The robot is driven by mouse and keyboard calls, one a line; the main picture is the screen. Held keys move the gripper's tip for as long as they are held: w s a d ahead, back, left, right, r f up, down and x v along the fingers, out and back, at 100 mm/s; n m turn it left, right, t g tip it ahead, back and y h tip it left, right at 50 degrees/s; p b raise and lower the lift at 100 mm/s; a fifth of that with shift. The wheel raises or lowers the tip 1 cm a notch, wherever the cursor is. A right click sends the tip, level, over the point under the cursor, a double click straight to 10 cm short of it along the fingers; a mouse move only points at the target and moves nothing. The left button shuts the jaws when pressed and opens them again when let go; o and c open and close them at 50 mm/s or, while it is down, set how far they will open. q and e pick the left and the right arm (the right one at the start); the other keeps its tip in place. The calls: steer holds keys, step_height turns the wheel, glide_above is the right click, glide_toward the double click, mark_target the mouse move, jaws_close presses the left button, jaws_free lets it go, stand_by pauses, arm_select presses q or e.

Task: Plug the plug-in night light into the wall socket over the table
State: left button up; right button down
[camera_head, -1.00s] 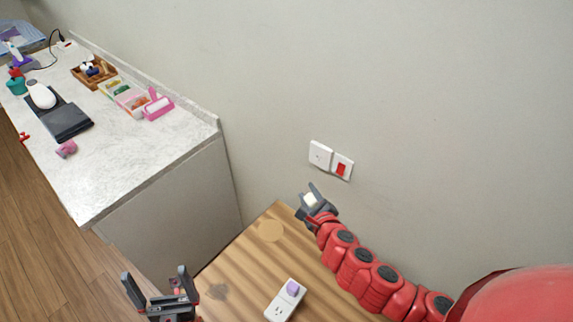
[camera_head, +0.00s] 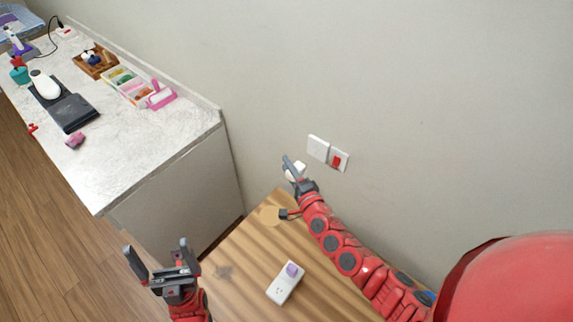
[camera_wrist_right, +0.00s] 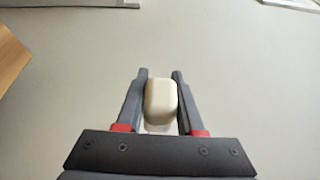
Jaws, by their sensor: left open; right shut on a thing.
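The night light (camera_wrist_right: 161,103) is a small cream, rounded block held between the fingers of my right gripper (camera_wrist_right: 160,82). In the head view the night light (camera_head: 295,169) shows as a pale piece at the tips of my right gripper (camera_head: 293,167). My right gripper is shut on it, above the far edge of the table (camera_head: 247,252). The wall socket (camera_head: 318,148) is a white square plate on the wall, right of and a little above the gripper, apart from it. The plug's prongs are hidden. My left gripper (camera_head: 160,256) is open and empty at the table's left edge.
A white plate with a red switch (camera_head: 339,160) sits right beside the socket. A white power strip (camera_head: 284,283) with a purple plug (camera_head: 292,270) lies on the table. A counter (camera_head: 140,140) with several items stands at the left.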

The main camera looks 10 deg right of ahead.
steer(key=shift+w+a+n, duration=0.1)
steer(key=shift+a+n, duration=0.1)
steer(key=shift+n, duration=0.1)
steer(key=shift+p, duration=0.3)
steer(key=w+d+b, duration=0.1)
steer(key=d+b, duration=0.1)
steer(key=b, duration=0.1)
steer(key=w+d+b, duration=0.2)
steer(key=b, duration=0.1)
steer(key=shift+w+d+f, duration=0.1)
steer(key=shift+w+d, duration=0.1)
steer(key=shift+d, duration=0.05)
stand_by(1.2)
steer(key=shift+w+d+b, duration=0.4)
steer(key=shift+d+b, duration=0.05)
steer(key=shift+b, duration=0.5)
stand_by(0.5)
steer(key=shift+d, duration=0.1)
